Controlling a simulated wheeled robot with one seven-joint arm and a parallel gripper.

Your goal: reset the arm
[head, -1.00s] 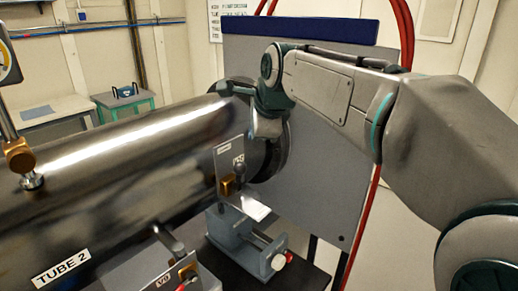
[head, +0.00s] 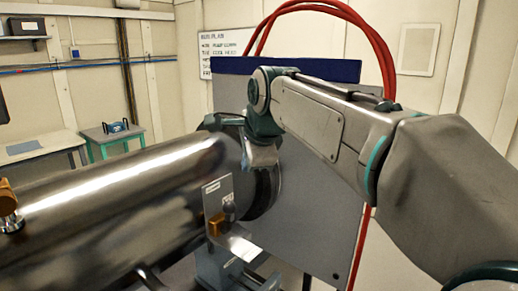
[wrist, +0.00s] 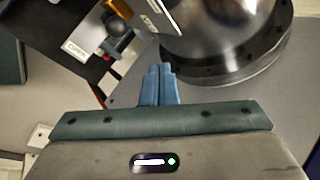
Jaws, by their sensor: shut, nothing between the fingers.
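My arm reaches in from the right side of the head view, its elbow raised in front of a grey panel with a dark blue top edge. The wrist end hangs down beside the flanged end of a large steel tube (head: 110,205). In the wrist view my gripper (wrist: 160,72) shows as two blue fingers pressed together, shut and empty. The tube's rounded end and dark flange (wrist: 235,75) lie beyond the fingers, above and to the right. In the head view the fingers are hidden or too small to make out.
A small upright plate with a brass block and dark knob (head: 218,205) stands close below my wrist. The grey panel (head: 325,215) stands right behind the arm, with red hoses (head: 385,60) looping over it. A green table (head: 113,142) stands far back left.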

